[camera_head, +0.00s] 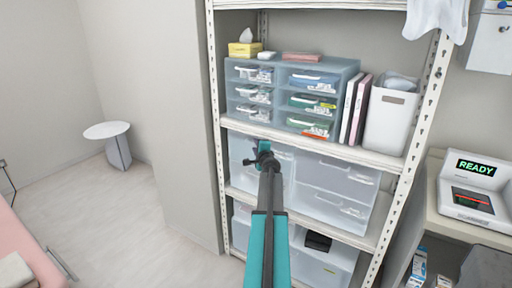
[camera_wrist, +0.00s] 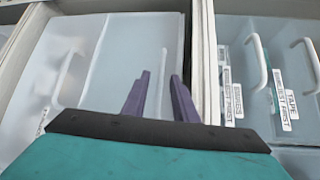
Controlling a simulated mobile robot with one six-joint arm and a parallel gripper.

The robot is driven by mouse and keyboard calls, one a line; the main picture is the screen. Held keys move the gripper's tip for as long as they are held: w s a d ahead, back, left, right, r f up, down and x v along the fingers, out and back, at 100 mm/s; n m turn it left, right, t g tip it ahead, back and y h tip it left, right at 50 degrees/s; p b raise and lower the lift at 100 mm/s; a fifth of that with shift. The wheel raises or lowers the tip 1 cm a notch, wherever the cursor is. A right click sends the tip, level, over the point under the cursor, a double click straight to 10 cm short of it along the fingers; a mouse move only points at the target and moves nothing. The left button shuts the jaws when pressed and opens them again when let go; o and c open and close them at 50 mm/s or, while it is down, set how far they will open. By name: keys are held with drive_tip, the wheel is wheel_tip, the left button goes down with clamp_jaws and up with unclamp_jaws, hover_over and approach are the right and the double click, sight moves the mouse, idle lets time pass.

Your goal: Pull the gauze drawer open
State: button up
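My gripper (camera_head: 264,149) is in front of the large clear drawers on the shelf below the small-drawer unit, over the upper left drawer (camera_head: 245,158). In the wrist view my gripper (camera_wrist: 160,82) shows two dark purple fingers apart, with nothing visibly clamped. A pale drawer front (camera_wrist: 118,50) lies beyond them. A thin white handle (camera_wrist: 163,68) appears between the fingertips; whether they touch it I cannot tell. I cannot read a gauze label in either view, so which drawer is the gauze drawer is unclear. The drawers in view look shut.
The small-drawer unit (camera_head: 345,66) stands on the shelf above, beside binders and a white bin (camera_head: 389,118). A white shelf post (camera_head: 213,80) is at the left. A round side table (camera_head: 106,130) stands far left. The floor (camera_head: 110,205) between is clear.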

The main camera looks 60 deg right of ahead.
drive_tip(key=shift+c, duration=0.2)
clamp_jaws()
idle(1.4)
